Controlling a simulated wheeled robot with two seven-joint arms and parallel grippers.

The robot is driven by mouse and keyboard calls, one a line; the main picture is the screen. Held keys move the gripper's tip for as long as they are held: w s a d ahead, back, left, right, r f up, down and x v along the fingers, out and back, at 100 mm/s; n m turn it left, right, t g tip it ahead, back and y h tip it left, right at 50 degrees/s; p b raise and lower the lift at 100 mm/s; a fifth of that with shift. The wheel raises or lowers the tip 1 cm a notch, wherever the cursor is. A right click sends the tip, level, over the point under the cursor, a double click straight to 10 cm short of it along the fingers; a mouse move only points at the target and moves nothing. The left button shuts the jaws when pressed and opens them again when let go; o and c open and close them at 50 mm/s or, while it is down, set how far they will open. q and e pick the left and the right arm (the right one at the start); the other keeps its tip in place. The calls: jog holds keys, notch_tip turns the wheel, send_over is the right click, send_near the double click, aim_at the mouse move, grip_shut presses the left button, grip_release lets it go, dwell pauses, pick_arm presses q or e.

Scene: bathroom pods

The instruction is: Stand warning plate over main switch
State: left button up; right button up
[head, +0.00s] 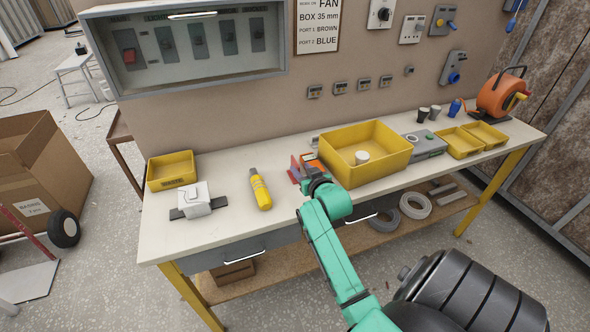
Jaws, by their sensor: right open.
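The main switch (129,56), a dark plate with a red rocker, is at the left end of the open grey panel box (190,72) on the back board, under the label "MAIN". A small group of upright red and orange plates (295,168) stands on the bench beside the large yellow bin. My right gripper (310,168) is open, right at these plates, and partly hides them. I cannot tell which one is the warning plate, or whether the fingers touch it. My left gripper is out of view.
The large yellow bin (396,165) holds a white round piece (362,157). A yellow tester (260,190), a white box on a dark strip (195,200) and a small yellow bin (171,168) are on the workbench (225,235). An orange cable reel (500,95) stands at right.

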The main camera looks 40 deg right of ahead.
aim_at(295, 160)
jog(key=p+x, duration=0.1)
jog(key=x, duration=0.4)
jog(key=shift+w+f, duration=0.1)
jog(key=shift+w, duration=0.3)
jog(key=shift+s, duration=0.1)
grip_shut()
